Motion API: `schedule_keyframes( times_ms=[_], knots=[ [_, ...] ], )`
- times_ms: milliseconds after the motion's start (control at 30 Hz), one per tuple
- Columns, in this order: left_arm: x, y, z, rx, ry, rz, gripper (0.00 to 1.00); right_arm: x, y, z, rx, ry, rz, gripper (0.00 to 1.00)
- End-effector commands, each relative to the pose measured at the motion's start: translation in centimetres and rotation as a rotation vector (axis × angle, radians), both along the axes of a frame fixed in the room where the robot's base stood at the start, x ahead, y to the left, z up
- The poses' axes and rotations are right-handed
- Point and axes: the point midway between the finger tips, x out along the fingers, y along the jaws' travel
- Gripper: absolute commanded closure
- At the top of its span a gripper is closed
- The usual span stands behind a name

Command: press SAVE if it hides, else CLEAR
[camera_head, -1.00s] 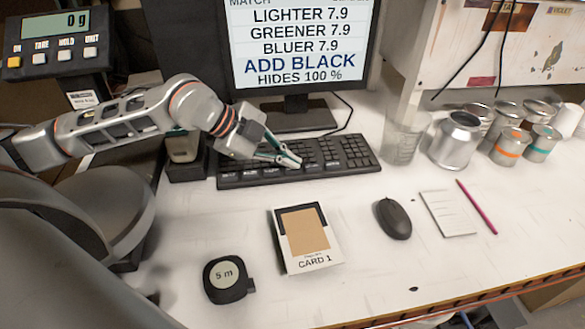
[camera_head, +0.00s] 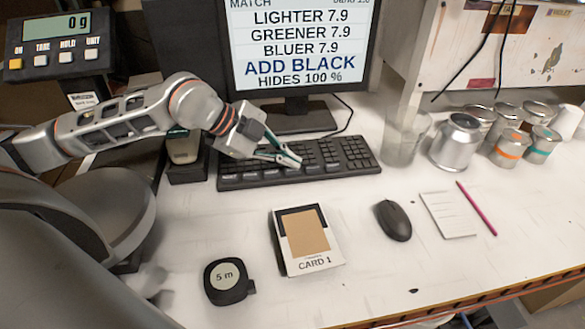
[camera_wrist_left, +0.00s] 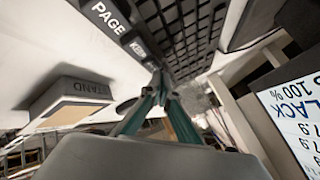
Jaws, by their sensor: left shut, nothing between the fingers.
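The monitor (camera_head: 300,45) in the head view reads LIGHTER 7.9, GREENER 7.9, BLUER 7.9, ADD BLACK and HIDES 100 %. The black keyboard (camera_head: 345,152) lies in front of it, with wide lettered keys along its front edge. My left gripper (camera_head: 292,160) is shut and empty, its fingertips over the front middle of the keyboard. In the left wrist view the fingertips (camera_wrist_left: 160,82) are close to the keyboard (camera_wrist_left: 190,35); I cannot tell whether they touch it. A PAGE key (camera_wrist_left: 108,18) is readable there. I cannot read SAVE or CLEAR on any key. My right gripper is out of view.
CARD 1 (camera_head: 308,263), a tape measure (camera_head: 228,281), a mouse (camera_head: 393,220), a notepad (camera_head: 447,214) and a pencil (camera_head: 477,209) lie in front of the keyboard. A clear beaker (camera_head: 404,138) and several metal cans (camera_head: 455,142) stand right. A scale display (camera_head: 55,27) reads 0 g.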

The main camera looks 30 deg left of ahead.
Motion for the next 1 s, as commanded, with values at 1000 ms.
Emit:
schedule_keyframes(
  times_ms=[1000],
  knots=[
    [0.0, 0.0, 5.2, -0.001, -0.002, 0.000, 1.00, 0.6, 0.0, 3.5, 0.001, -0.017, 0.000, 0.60]
  ],
)
